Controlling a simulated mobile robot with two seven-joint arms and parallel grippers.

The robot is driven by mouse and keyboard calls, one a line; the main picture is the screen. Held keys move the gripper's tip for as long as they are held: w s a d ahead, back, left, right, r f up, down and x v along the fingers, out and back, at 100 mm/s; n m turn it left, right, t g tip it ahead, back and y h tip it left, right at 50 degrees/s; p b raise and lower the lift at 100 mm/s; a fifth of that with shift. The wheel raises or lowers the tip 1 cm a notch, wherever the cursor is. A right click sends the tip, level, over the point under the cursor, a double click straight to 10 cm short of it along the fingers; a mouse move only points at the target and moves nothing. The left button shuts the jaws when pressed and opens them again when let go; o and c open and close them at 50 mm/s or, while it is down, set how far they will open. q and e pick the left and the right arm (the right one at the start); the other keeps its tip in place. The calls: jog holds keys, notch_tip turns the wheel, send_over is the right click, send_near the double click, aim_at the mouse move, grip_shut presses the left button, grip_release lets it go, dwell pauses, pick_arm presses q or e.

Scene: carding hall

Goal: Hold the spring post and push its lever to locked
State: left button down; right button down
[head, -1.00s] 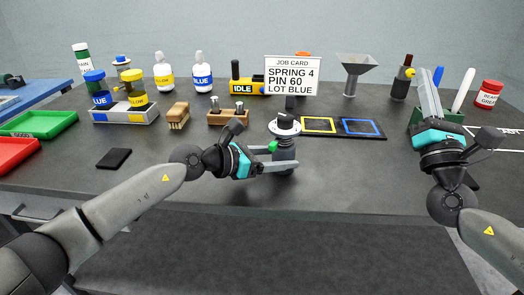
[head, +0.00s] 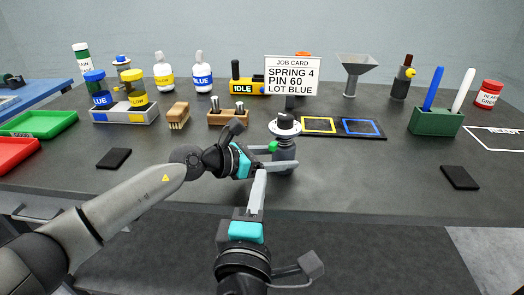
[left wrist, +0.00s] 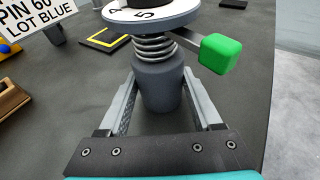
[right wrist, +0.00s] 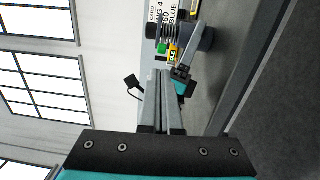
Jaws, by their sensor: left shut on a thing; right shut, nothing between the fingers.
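The spring post (head: 284,152) stands upright on the dark table, with a white numbered dial on top and a coil spring under it. Its lever ends in a green knob (head: 272,147) that points left in the head view. In the left wrist view the knob (left wrist: 218,53) sits to the right of the spring. My left gripper (head: 282,160) is shut on the post's grey body (left wrist: 160,85), one finger on each side. My right gripper (head: 261,172) is shut and empty, its tips just left of and below the post in the head view. The knob also shows in the right wrist view (right wrist: 162,47).
The job card (head: 292,76) stands behind the post, near a dark mat with yellow and blue squares (head: 360,127). A brush (head: 178,116) and wooden pin block (head: 228,118) lie left. A green pen holder (head: 436,121) and black pad (head: 459,177) are right.

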aim_at(276, 143)
jog(key=shift+s+a, duration=0.3)
jog(key=shift+a, duration=0.15)
jog(key=shift+w, duration=0.1)
jog(key=w, duration=1)
jog(key=shift+d, duration=0.2)
